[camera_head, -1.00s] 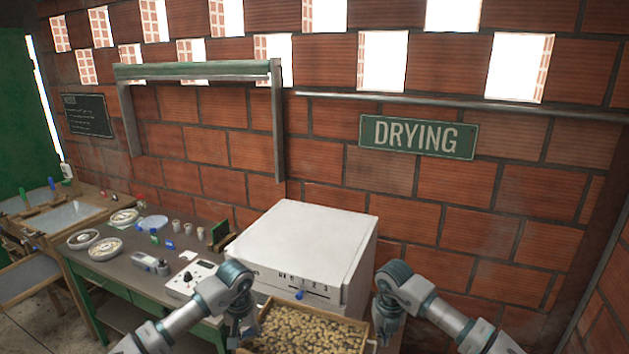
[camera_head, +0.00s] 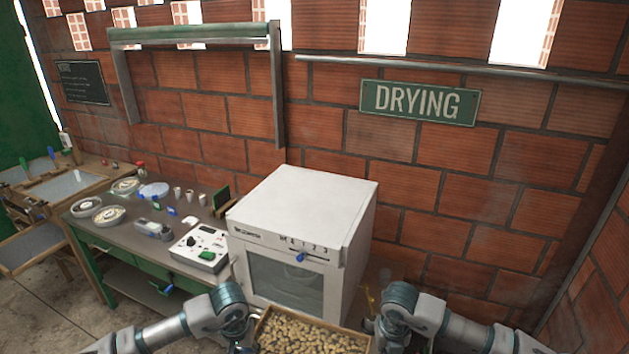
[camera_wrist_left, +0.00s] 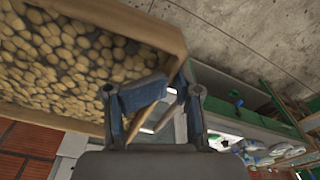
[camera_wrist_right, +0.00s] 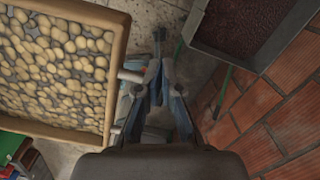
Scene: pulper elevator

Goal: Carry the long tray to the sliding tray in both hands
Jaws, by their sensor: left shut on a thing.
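The long tray (camera_head: 262,325) is a wooden box full of pale beans, low in the head view in front of the white dryer. It also shows in both wrist views (camera_wrist_left: 150,28) (camera_wrist_right: 116,60). My left gripper (camera_head: 245,345) is shut on the tray's left end; its fingers close beside the tray's corner in the left wrist view (camera_wrist_left: 165,95). My right gripper (camera_head: 378,335) is at the tray's right end. In its wrist view the fingers (camera_wrist_right: 158,65) are close together by a short peg on the tray's wall; their grip is unclear. I cannot identify the sliding tray.
The white dryer (camera_head: 340,240) stands against the brick wall. A bench (camera_head: 135,240) with dishes, cups and a meter (camera_head: 200,247) is at left. A dark-rimmed tray (camera_wrist_right: 205,35) of dark beans stands right of my right gripper. Bare floor (camera_head: 60,310) shows at lower left.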

